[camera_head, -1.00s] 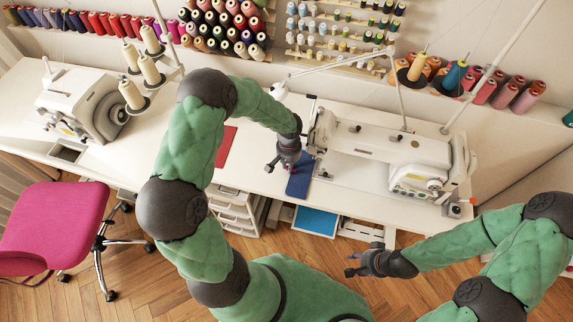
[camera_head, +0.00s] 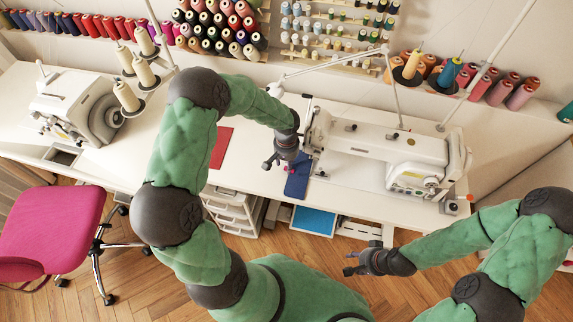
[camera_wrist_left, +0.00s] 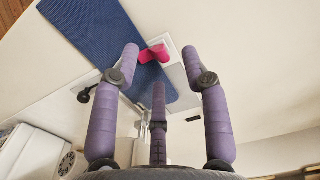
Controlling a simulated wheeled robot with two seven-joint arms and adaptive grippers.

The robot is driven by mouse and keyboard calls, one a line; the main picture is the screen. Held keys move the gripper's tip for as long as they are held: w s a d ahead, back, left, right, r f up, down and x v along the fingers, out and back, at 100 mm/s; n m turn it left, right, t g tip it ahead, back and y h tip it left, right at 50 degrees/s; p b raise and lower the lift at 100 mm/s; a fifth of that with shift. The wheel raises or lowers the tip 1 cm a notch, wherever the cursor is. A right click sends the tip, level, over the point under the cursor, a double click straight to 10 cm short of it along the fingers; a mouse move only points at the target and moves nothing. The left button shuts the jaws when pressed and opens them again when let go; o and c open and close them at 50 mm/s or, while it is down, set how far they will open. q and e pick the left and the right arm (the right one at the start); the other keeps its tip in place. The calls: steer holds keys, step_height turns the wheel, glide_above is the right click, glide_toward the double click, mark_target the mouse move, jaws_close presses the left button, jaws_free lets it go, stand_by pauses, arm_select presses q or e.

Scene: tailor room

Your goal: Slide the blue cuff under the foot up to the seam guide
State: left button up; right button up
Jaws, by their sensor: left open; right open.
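The blue cuff (camera_head: 297,182) lies flat at the front edge of the white sewing table, left of the sewing machine (camera_head: 395,150). In the left wrist view the cuff (camera_wrist_left: 92,32) runs diagonally from the upper left to behind the fingers. A bright pink block (camera_wrist_left: 153,53), possibly the seam guide, sits at the cuff's edge beside a pale metal plate. My left gripper (camera_head: 275,160) is open and empty, above the table at the cuff's left; its spread purple fingers (camera_wrist_left: 160,62) show close up. The presser foot is not clearly visible. My right gripper (camera_head: 352,264) is open and empty, in front of the table.
A red fabric piece (camera_head: 221,147) lies left of my left gripper. A second sewing machine (camera_head: 78,105) and thread cones stand further left. A pink chair (camera_head: 52,228) is at the front left. A blue tray (camera_head: 313,221) is under the table. Tabletop between the machines is mostly clear.

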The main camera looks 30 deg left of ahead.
arm_select(q)
step_height(320, 180, up, 10)
stand_by(0.4)
steer(key=shift+s, duration=0.1)
